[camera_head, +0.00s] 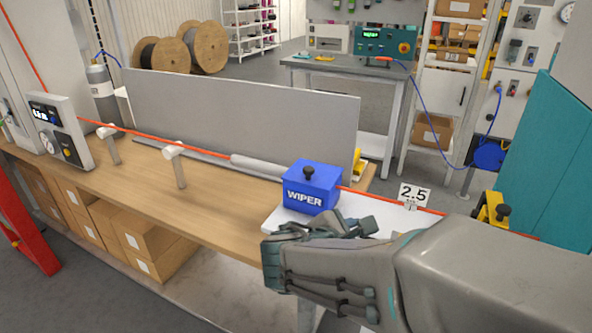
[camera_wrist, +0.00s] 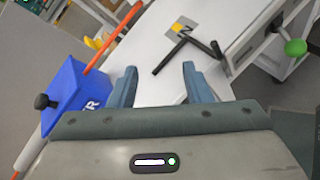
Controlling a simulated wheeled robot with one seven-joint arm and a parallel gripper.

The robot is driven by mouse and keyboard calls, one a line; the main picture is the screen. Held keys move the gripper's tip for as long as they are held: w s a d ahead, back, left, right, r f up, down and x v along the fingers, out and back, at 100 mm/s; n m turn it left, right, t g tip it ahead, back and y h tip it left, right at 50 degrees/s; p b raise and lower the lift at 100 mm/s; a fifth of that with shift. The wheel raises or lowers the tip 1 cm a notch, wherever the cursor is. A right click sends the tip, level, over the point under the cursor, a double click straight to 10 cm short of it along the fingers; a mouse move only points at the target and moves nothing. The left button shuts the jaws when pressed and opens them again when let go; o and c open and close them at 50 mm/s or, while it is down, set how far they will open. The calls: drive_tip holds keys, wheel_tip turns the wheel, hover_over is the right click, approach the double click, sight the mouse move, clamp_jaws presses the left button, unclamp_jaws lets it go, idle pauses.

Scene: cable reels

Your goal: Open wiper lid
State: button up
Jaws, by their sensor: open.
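The wiper (camera_head: 311,188) is a blue box with white "WIPER" lettering and a black knob (camera_head: 308,171) on top. It sits at the right end of the bench, and its lid looks closed. The orange cable (camera_head: 361,194) passes through it. In the wrist view the wiper (camera_wrist: 72,92) is at the left, with its black knob (camera_wrist: 42,102) pointing left. My gripper (camera_wrist: 155,85) is open and empty, to the right of the wiper in that view. In the head view my gripper (camera_head: 318,228) is just in front of and below the wiper, partly hiding the white surface.
A "2.5" sign (camera_head: 414,194) and a yellow clamp with a black knob (camera_head: 491,210) stand to the right. A grey panel (camera_head: 250,112) rises behind the cable. White cable posts (camera_head: 178,167) stand on the bench (camera_head: 130,172). Black bars (camera_wrist: 170,60) and a green knob (camera_wrist: 295,47) show in the wrist view.

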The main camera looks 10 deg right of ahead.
drive_tip(key=w+a+r+n+t+b, duration=0.1)
drive_tip(key=w+a+n+t, duration=0.3)
drive_tip(key=a+n, duration=0.15)
drive_tip(key=n+t+y+b, duration=0.1)
drive_tip(key=n+t+y, duration=0.2)
drive_tip(key=n+t, duration=0.3)
approach(307, 173)
drive_tip(key=shift+n+g, duration=0.35)
drive_tip(key=shift+g, duration=0.15)
drive_tip(key=x, duration=1.1)
drive_tip(key=shift+w+r, duration=0.15)
drive_tip(key=shift+r, duration=0.15)
clamp_jaws()
